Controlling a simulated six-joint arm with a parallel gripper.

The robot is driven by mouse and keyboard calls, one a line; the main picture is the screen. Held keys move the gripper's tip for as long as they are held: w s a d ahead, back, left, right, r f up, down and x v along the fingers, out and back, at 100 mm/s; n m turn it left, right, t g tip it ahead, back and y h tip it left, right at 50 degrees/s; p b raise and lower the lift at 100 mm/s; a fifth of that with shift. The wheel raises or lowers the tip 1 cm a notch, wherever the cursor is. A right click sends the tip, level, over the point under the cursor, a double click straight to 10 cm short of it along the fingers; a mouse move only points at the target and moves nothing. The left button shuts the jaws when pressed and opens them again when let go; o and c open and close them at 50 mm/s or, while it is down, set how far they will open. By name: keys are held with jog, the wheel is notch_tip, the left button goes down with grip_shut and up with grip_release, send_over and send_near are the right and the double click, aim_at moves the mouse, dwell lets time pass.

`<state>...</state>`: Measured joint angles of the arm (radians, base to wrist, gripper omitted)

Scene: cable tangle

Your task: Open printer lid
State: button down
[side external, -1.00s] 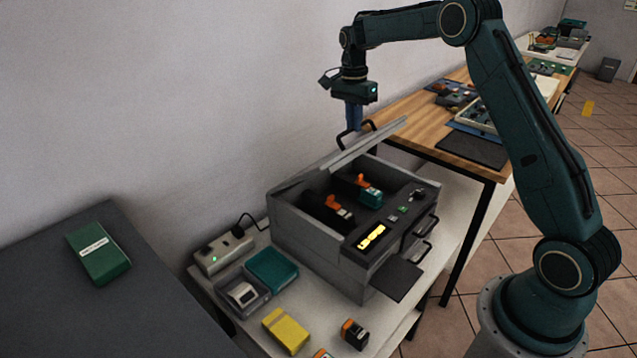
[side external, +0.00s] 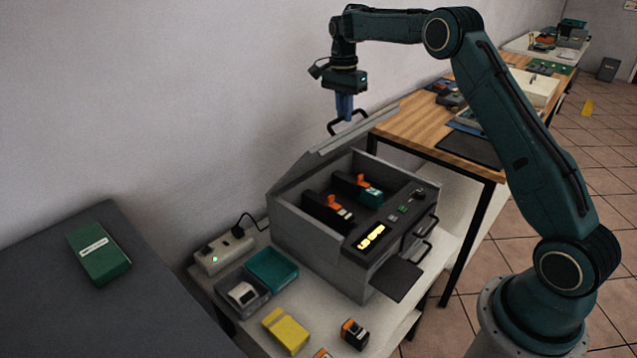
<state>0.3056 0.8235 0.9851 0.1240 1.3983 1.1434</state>
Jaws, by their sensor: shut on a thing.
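The grey printer (side external: 308,255) stands on a white table. Its lid (side external: 350,137) is raised and tilted up on its hinge, with the inside open to view. Inside the printer are two cartridges, one with white and orange parts (side external: 338,208) and one teal and orange (side external: 369,193). The front panel has a lit yellow display (side external: 370,236). The fingers partly hide the handle.
A power strip (side external: 222,252), a teal tray (side external: 272,268), a grey tray (side external: 250,292), a yellow box (side external: 285,331) and a black-orange cartridge (side external: 354,334) lie beside the printer. A green box (side external: 99,253) is on the dark table at left. A wooden table (side external: 420,130) stands behind.

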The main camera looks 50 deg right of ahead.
jog(key=c, duration=1.7)
grip_release()
jog(key=shift+w+a+f, duration=0.15)
jog(key=shift+f, duration=0.45)
jog(key=shift+o, duration=1)
jog(key=shift+r, duration=0.2)
jog(key=shift+s, duration=0.2)
